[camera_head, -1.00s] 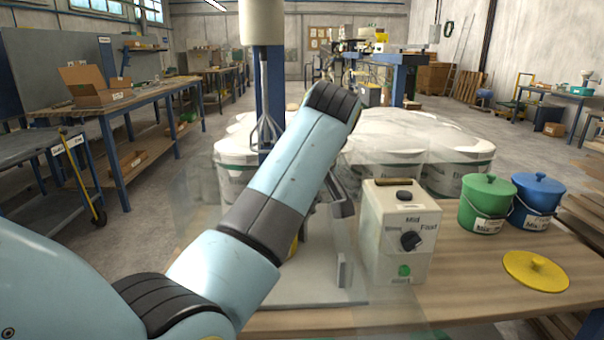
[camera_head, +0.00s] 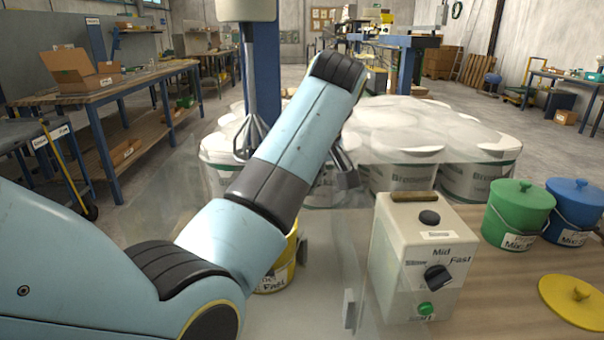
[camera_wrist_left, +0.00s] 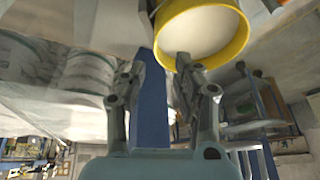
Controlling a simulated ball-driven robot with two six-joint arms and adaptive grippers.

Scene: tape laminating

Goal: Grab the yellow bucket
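The yellow bucket (camera_head: 283,266) stands on the pale platform behind my left arm in the head view, which hides most of it. In the left wrist view the bucket (camera_wrist_left: 238,40) is at the top, showing its yellow rim and pale contents. My left gripper (camera_wrist_left: 160,66) is open with its two fingers apart. One fingertip overlaps the near rim of the bucket in that view; I cannot tell whether it touches. In the head view only a dark part of the left gripper (camera_head: 345,170) shows past the arm. My right gripper is not in view.
A control box (camera_head: 418,255) with a dial stands right of the platform. A green bucket (camera_head: 516,220), a blue bucket (camera_head: 573,215) and a yellow lid (camera_head: 575,299) are farther right on the table. A mixer whisk (camera_head: 251,135) hangs behind my arm. Wrapped white tubs (camera_head: 440,170) stand behind.

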